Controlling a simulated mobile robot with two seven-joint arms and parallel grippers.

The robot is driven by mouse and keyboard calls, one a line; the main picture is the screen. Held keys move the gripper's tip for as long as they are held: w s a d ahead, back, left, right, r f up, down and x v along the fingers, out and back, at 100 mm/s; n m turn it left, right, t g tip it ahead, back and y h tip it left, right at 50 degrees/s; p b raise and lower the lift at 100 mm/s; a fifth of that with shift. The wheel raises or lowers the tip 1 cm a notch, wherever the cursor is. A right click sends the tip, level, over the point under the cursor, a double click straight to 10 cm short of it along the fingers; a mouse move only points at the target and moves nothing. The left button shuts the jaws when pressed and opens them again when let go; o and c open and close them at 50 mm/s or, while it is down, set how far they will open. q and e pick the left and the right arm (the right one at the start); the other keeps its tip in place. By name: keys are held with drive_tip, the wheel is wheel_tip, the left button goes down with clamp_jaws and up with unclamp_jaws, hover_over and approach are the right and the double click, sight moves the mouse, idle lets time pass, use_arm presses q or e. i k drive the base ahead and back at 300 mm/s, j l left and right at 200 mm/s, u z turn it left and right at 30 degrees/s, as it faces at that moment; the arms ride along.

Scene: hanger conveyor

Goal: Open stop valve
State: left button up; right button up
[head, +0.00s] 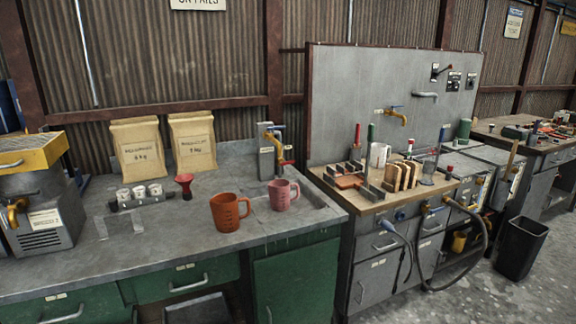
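Several valves and taps are in view, and I cannot tell which is the stop valve. A brass tap (273,134) with a blue lever stands at the back of the left bench, with a red handle (286,163) below it. Small blue-handled valves (424,208) sit at the front of the wooden-topped bench, near a grey hose (408,252). They are too small to tell whether they are open. Neither of my grippers is in view.
An orange mug (227,212) and a pink mug (283,195) stand on the left bench, with paper bags (139,146) behind. Wooden racks (402,174) and tools crowd the wooden top. A black bin (520,247) stands on the floor at right.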

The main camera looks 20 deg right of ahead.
sight(293, 161)
drive_tip(key=i+l+u, duration=0.15)
drive_tip(key=l, duration=0.4)
drive_tip(key=l+u, duration=0.15)
drive_tip(key=l, duration=0.4)
drive_tip(key=i+l+u, duration=0.15)
drive_tip(key=l, duration=0.45)
drive_tip(key=k+j, duration=0.05)
